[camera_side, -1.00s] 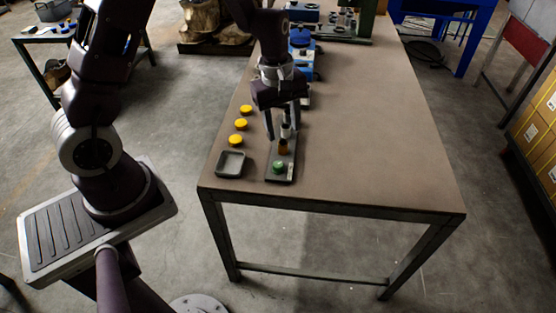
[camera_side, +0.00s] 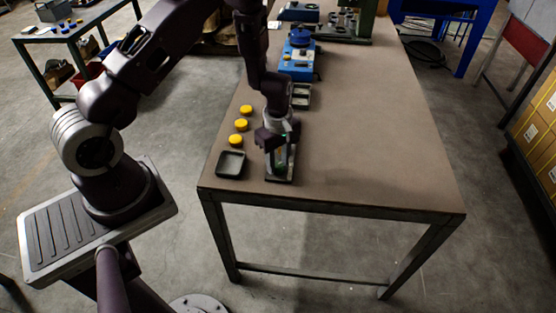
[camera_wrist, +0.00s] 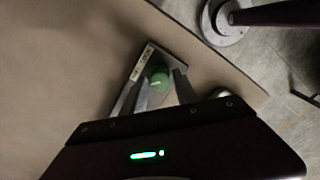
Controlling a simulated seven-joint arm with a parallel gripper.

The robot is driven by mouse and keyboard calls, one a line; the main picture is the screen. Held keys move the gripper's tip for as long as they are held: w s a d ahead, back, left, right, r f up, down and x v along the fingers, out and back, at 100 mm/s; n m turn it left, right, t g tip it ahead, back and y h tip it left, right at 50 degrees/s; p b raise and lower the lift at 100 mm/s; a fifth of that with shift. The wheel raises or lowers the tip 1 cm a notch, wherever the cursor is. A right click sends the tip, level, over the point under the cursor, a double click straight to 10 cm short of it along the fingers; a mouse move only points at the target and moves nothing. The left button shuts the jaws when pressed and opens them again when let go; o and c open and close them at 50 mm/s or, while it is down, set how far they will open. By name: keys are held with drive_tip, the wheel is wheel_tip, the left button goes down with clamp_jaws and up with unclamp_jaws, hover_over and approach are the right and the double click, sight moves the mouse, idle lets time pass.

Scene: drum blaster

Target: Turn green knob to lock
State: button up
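The green knob (camera_wrist: 159,79) sits near one end of a narrow dark base plate (camera_wrist: 134,72). It is round, with a pale mark on its top. A white label with dark lettering lies on the plate beside it; I cannot read it surely. My gripper (camera_wrist: 162,73) is open, pointing down, with one finger on each side of the knob. I cannot tell if the fingers touch it. In the side view my gripper (camera_side: 281,168) stands over the near end of the plate (camera_side: 281,178) and mostly hides the knob and the other parts on the plate.
A small grey tray (camera_side: 231,163) lies left of the plate. Several yellow round caps (camera_side: 241,125) form a row behind it. A blue device (camera_side: 299,62) stands farther back on the table (camera_side: 370,130). The table's right side is clear; its front edge is close to the plate.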

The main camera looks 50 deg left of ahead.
clamp_jaws()
drive_tip(key=m, duration=0.6)
drive_tip(key=shift+m, duration=0.3)
drive_tip(key=m, duration=0.5)
drive_tip(key=shift+m, duration=0.3)
drive_tip(key=m, duration=0.5)
drive_tip(key=shift+m, duration=0.3)
drive_tip(key=shift+o, duration=2.1)
unclamp_jaws()
